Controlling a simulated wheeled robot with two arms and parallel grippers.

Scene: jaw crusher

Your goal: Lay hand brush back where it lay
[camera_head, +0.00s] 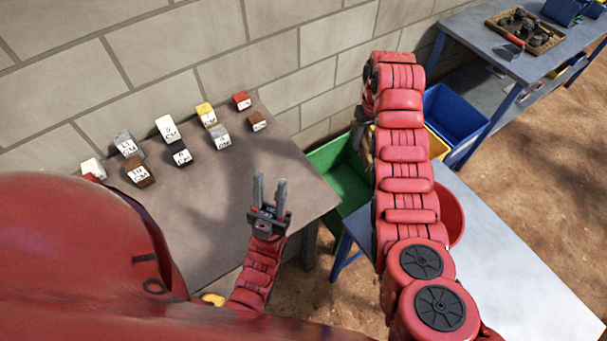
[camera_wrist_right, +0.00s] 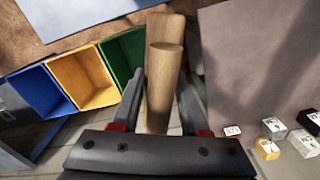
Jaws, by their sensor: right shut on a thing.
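The hand brush shows as a pale wooden piece (camera_wrist_right: 163,75) in the right wrist view, with more wood behind it. Its bristles are not in sight. My right gripper (camera_wrist_right: 161,105) is shut on this wood, one dark finger on each side. In the head view, the right gripper (camera_head: 363,128) is mostly hidden behind my right arm, near the wall and above the bins, and the brush cannot be made out there. My left gripper (camera_head: 270,192) is open and empty over the right front part of the brown-grey table (camera_head: 220,225).
Several small labelled blocks (camera_head: 166,128) stand in rows at the table's wall side. Green (camera_head: 335,178), yellow (camera_head: 437,144) and blue (camera_head: 458,112) bins stand right of it. A grey table (camera_head: 525,275) and red bin (camera_head: 452,215) are at right. A tray (camera_head: 545,43) of dark lumps sits farther back.

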